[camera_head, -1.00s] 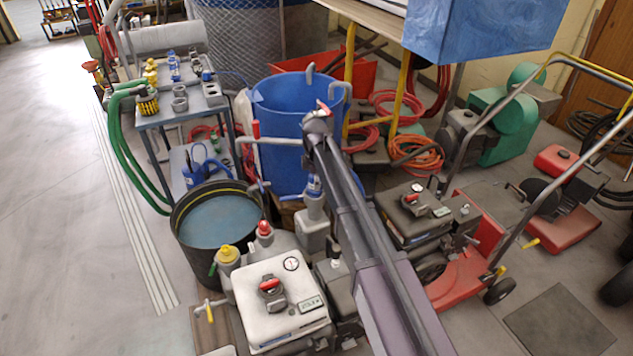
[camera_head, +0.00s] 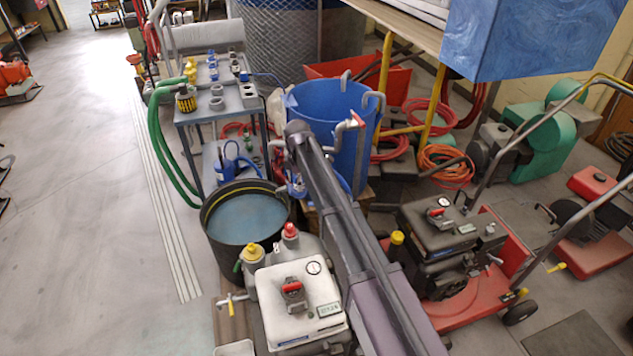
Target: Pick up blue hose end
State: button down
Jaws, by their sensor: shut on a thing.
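My dark arm (camera_head: 350,240) reaches up from the bottom right over the jugs and machines. Its far visible end lies in front of the blue barrel (camera_head: 325,105). My gripper does not show; the arm beyond that end is hidden. No blue hose end can be made out clearly. A small blue and grey fitting (camera_head: 297,188) shows just left of the arm, by the black tub's rim, partly covered. A blue piece with a looped blue tube (camera_head: 226,163) stands on the lower shelf of the cart.
The black tub of water (camera_head: 247,220) stands left of my arm, beside the grey cart (camera_head: 222,112). A white tank unit (camera_head: 298,303) is close in front. A red trolley (camera_head: 478,290) stands right. The left floor is mostly clear.

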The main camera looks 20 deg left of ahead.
jog(key=shift+s+a+r, duration=0.1)
jog(key=shift+s+a, duration=0.2)
jog(key=shift+a, duration=0.55)
jog(key=shift+r, duration=0.1)
notch_tip(320, 180, up, 15)
jog(key=p, duration=1.5)
jog(key=shift+s, duration=0.15)
